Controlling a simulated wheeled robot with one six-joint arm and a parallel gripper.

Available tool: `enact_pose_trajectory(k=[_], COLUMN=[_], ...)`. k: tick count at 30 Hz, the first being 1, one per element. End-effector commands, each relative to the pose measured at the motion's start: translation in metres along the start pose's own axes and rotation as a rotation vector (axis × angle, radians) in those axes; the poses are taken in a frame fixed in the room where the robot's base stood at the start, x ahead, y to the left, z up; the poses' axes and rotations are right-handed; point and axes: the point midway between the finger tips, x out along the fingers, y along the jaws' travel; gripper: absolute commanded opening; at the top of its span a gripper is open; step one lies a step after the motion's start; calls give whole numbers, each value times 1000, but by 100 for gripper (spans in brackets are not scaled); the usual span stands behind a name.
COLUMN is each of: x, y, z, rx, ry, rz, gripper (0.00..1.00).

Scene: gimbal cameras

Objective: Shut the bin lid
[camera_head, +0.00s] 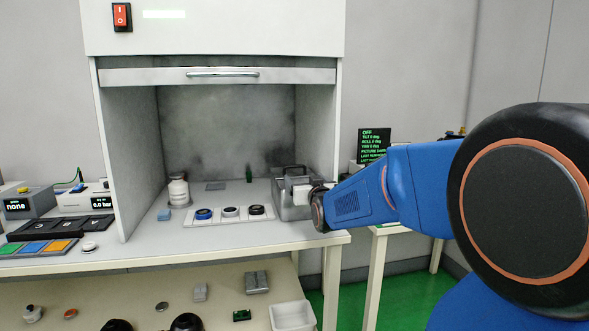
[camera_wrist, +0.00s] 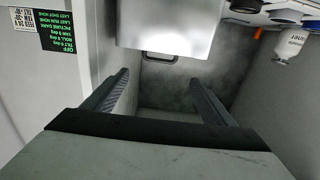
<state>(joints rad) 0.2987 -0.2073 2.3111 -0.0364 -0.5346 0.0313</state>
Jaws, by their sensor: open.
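The bin looks like a grey metal box (camera_head: 287,212) at the right front inside the hood. A dark handle (camera_head: 287,169) shows above it, on what looks like its raised lid, but I cannot tell the lid's angle exactly. In the wrist view, which is upside down, the bin's pale metal body (camera_wrist: 165,28) is at the top and the dark handle (camera_wrist: 172,58) just below it. My gripper (camera_head: 300,193) is at the bin's right side in the head view, partly hiding it. In the wrist view its two fingers (camera_wrist: 160,78) are apart with nothing between them.
The hood's side wall (camera_head: 318,125) stands close behind my wrist. Left of the bin is a white strip with several round pieces (camera_head: 230,221), then a white bottle (camera_head: 178,191). A small green bottle (camera_head: 249,173) stands at the back. A dark display (camera_head: 374,145) is right of the hood.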

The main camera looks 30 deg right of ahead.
Motion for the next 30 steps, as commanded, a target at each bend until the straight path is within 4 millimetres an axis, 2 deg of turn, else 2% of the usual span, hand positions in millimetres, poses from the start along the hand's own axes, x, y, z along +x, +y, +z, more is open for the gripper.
enact_pose_trajectory(k=[24, 30], x=[125, 147], y=[0, 0], z=[1, 1], rx=[0, 0], ry=[-2, -2], rz=[0, 0], gripper=[78, 78])
